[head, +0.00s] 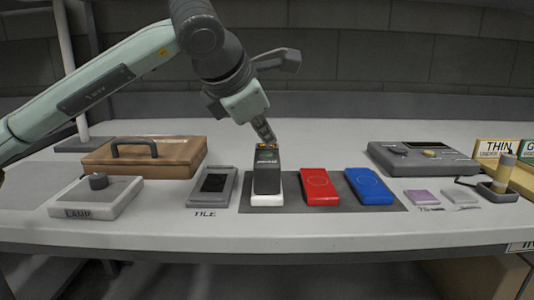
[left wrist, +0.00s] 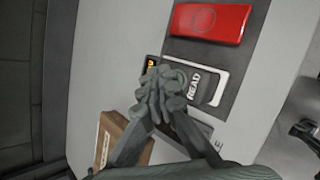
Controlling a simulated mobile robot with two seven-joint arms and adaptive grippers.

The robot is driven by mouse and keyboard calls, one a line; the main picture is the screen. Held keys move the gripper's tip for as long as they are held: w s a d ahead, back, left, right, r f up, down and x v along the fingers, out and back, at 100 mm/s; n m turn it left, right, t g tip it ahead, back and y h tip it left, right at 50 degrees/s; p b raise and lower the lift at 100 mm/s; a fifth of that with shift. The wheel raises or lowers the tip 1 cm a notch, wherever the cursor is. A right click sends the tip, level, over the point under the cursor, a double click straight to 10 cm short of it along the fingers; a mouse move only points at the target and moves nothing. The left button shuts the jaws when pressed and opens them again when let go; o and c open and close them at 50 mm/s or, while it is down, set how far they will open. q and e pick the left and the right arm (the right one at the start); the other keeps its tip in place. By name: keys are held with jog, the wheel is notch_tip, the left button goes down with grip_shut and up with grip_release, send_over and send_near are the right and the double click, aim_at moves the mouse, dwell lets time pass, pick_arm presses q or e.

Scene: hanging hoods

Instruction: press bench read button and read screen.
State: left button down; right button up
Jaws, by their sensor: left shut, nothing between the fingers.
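A dark upright-looking handheld reader (head: 266,178) with a white lower end lies on a dark grey mat. Its far end shows small orange marks and a green patch. In the left wrist view the reader (left wrist: 203,87) carries the word READ, and an orange-lit bit of screen shows beside my fingers; the screen's text is too small to tell. My left gripper (head: 268,134) is shut and empty, fingers pointing down at the reader's far end. In the left wrist view its fingertips (left wrist: 163,84) overlap the reader and hide part of it; I cannot tell whether they touch.
A red block (head: 320,187) and a blue block (head: 369,186) lie right of the reader. Left are a TILE unit (head: 212,187), a LAMP box (head: 95,198) and a brown case (head: 145,157). A grey instrument (head: 422,159) stands back right. The bench's front strip is clear.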

aim_at(265, 155)
dwell(0.8)
pick_arm(q)
jog(key=shift+f+b, duration=0.45)
jog(key=shift+b, duration=0.25)
jog(key=shift+f+b, duration=0.4)
jog(key=shift+b, duration=0.2)
dwell(0.5)
dwell(0.3)
jog(key=shift+r+p, duration=0.3)
jog(key=shift+r, duration=0.5)
jog(key=shift+r, duration=0.1)
jog(key=shift+r+p, duration=1.25)
jog(key=shift+r, duration=1.2)
